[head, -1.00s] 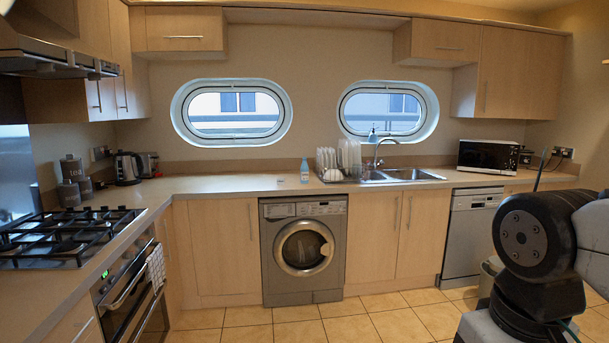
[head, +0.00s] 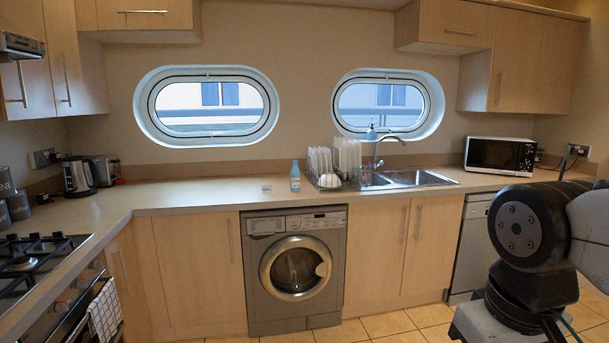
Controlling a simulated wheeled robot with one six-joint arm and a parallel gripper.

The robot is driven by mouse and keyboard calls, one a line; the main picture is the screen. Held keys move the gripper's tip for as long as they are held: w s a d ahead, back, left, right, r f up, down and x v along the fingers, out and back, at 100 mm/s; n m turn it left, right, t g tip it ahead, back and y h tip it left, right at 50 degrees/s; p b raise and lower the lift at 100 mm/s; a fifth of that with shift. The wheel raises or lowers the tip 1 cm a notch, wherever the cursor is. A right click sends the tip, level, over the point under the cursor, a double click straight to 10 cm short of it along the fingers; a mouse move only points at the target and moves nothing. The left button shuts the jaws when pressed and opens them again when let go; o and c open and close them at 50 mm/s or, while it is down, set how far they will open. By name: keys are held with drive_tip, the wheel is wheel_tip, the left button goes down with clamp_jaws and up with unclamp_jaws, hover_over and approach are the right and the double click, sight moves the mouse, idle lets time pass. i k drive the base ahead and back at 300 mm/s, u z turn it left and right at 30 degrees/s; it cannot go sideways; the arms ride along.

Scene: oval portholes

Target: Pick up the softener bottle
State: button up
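A small blue bottle (head: 295,176), which looks like the softener bottle, stands upright on the worktop (head: 200,194) above the washing machine. It is just left of the dish rack. My arm shows at the right edge, but my gripper is outside the view. Nothing of mine touches the bottle.
A dish rack with white plates (head: 348,158) and a sink (head: 415,178) lie right of the bottle. A small white item (head: 266,187) lies to its left. A washing machine (head: 296,268) stands below. A kettle (head: 77,176) and hob (head: 30,258) are at left, a microwave (head: 500,154) at right. Floor ahead shows clear.

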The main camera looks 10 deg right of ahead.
sight(295, 185)
drive_tip(key=i, duration=3.2)
drive_tip(key=u, duration=0.1)
